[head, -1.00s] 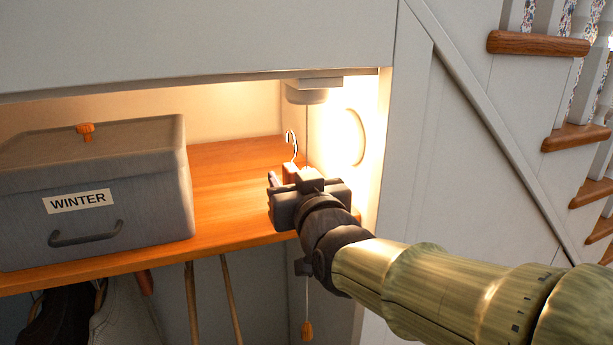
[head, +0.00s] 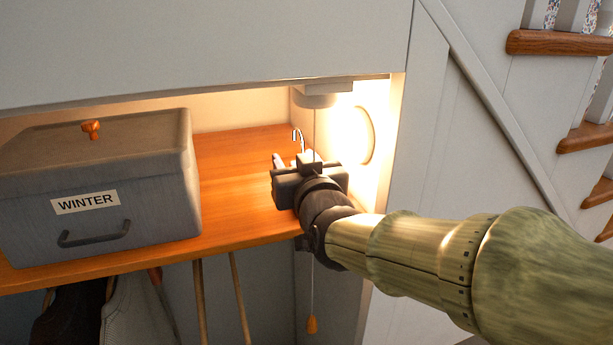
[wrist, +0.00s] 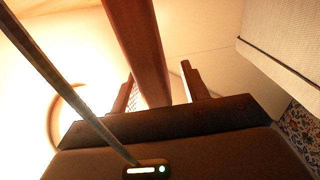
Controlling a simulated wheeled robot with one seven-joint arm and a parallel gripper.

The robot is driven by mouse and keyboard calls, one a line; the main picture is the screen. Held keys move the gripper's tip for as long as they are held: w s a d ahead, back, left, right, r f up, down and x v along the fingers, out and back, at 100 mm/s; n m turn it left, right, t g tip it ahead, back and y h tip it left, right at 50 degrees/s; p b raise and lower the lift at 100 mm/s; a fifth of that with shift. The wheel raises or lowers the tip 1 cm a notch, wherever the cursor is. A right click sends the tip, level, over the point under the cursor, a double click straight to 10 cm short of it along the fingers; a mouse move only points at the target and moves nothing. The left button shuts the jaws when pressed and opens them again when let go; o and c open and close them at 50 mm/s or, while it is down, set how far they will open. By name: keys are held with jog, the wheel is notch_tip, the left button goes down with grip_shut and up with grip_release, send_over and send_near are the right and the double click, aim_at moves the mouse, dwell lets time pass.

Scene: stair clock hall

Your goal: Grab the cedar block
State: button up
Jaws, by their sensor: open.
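The cedar block is mostly hidden behind my gripper (head: 296,166) in the head view; its metal hook (head: 297,138) sticks up just beyond the jaws. In the wrist view a dark reddish-brown bar, which looks like the cedar block (wrist: 137,45), runs down from the top edge into the space between my two fingers (wrist: 160,84). The jaws are open, with a visible gap between the bar and the right finger. I cannot tell whether the left finger touches it.
A grey lidded box labelled WINTER (head: 125,195) stands left on the wooden shelf (head: 235,175). A pull cord with an orange end (head: 311,324) hangs by my gripper; a cord-like strip (wrist: 62,75) crosses the wrist view. A lamp housing (head: 318,98) is above, a wall right.

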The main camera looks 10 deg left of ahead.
jog(key=shift+w+a, duration=0.1)
jog(key=shift+w+f, duration=0.1)
jog(key=shift+c, duration=1.3)
jog(key=shift+s, duration=0.25)
grip_shut()
jog(key=shift+w, duration=0.15)
